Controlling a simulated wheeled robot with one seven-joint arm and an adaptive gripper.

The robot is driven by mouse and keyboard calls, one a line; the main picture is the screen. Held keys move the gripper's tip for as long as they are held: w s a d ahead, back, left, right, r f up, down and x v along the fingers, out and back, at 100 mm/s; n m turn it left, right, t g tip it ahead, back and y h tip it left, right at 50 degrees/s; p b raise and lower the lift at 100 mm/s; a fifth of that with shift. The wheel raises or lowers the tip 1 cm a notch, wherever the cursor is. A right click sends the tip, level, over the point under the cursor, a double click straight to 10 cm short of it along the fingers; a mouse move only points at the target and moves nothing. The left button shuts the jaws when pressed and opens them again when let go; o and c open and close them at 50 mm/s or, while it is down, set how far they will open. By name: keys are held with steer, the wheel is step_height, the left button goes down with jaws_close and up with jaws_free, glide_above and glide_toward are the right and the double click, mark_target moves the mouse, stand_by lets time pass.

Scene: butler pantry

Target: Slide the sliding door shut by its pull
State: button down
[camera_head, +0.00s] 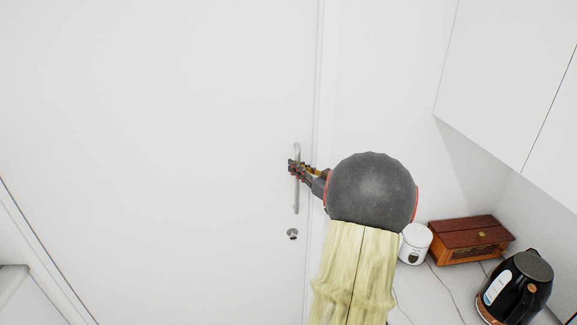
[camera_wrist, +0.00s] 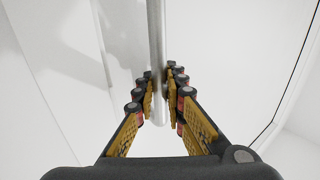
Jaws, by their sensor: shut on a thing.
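The white sliding door (camera_head: 170,150) fills the left and middle of the head view. Its pull is a grey vertical bar (camera_head: 297,200) near the door's right edge. My gripper (camera_head: 297,168) is at the bar's middle, reaching in from the right. In the wrist view my gripper (camera_wrist: 159,85) has one finger on each side of the bar (camera_wrist: 157,40), and the fingers are shut on it. A small round lock fitting (camera_head: 292,235) sits below the bar. The door's right edge lies close to the frame strip (camera_head: 328,80); any gap there is too small to tell.
A counter at the lower right holds a white canister (camera_head: 415,243), a brown wooden box (camera_head: 470,240) and a black kettle (camera_head: 517,285). White wall cabinets (camera_head: 510,80) hang above them. My arm passes just left of the canister in the picture.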

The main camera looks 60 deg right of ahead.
steer(key=shift+s+d+r, duration=0.1)
steer(key=shift+s+d, duration=0.05)
steer(key=c, duration=2.3)
jaws_free()
steer(key=shift+o, duration=0.9)
steer(key=shift+s+d, duration=0.1)
steer(key=shift+s, duration=0.05)
steer(key=v, duration=1.2)
